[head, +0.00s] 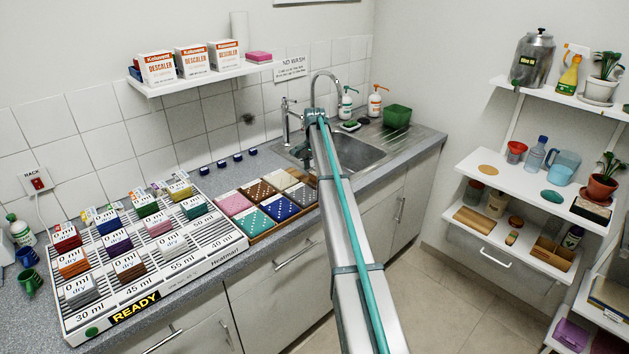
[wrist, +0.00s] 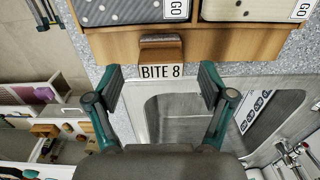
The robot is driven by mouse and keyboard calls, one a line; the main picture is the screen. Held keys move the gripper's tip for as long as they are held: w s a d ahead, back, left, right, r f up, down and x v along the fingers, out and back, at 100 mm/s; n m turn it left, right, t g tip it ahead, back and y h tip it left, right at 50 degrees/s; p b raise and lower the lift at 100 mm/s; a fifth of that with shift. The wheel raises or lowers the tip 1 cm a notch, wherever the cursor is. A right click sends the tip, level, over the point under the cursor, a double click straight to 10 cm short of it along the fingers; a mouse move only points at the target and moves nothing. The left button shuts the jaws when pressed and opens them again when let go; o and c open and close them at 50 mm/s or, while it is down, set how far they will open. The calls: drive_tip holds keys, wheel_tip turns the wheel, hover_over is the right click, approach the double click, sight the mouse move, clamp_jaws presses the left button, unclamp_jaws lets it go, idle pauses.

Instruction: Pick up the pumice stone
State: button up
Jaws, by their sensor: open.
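I cannot tell for sure which thing is the pumice stone. A grey block (head: 80,291), marked "0 ml dry", lies at the front left of the white slotted rack (head: 205,266), among several blocks of other colours. A small brown block (wrist: 161,50) shows just beyond the label, at the wooden tray (wrist: 220,42). In the head view my arm reaches towards the sink, and its fingertips are hidden.
The wooden tray of dotted pads stands right of the rack, beside the sink (head: 358,151). A tap (head: 312,88) rises behind my arm's end. Descaler boxes (head: 192,61) stand on a wall shelf. Shelves (head: 520,182) with pots and jars are at right. The floor between is clear.

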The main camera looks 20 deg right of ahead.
sight(314, 173)
drive_tip(key=shift+f+p, duration=1.1)
drive_tip(key=shift+f, duration=1.25)
drive_tip(key=c, duration=1.3)
drive_tip(key=shift+r, duration=0.1)
drive_tip(key=shift+w+r+b, duration=0.1)
drive_tip(key=shift+r+b, duration=0.3)
drive_tip(key=shift+r, duration=0.45)
drive_tip(key=s+a+r+b, duration=0.1)
drive_tip(key=r, duration=0.1)
drive_tip(key=s+a+r+b, duration=0.1)
drive_tip(key=s+r, duration=0.1)
drive_tip(key=s+a+r+b, duration=0.1)
drive_tip(key=s+r, duration=0.1)
drive_tip(key=r, duration=0.1)
drive_tip(key=shift+a+r+b, duration=0.1)
drive_tip(key=shift+a+b, duration=0.15)
drive_tip(key=shift+b, duration=0.05)
drive_tip(key=s+a+r+b, duration=0.2)
drive_tip(key=s+a+r, duration=0.2)
drive_tip(key=s, duration=0.2)
drive_tip(key=shift+s+a, duration=0.2)
drive_tip(key=shift+a, duration=0.2)
drive_tip(key=o, duration=0.7)
drive_tip(key=shift+c, duration=0.2)
drive_tip(key=c, duration=0.5)
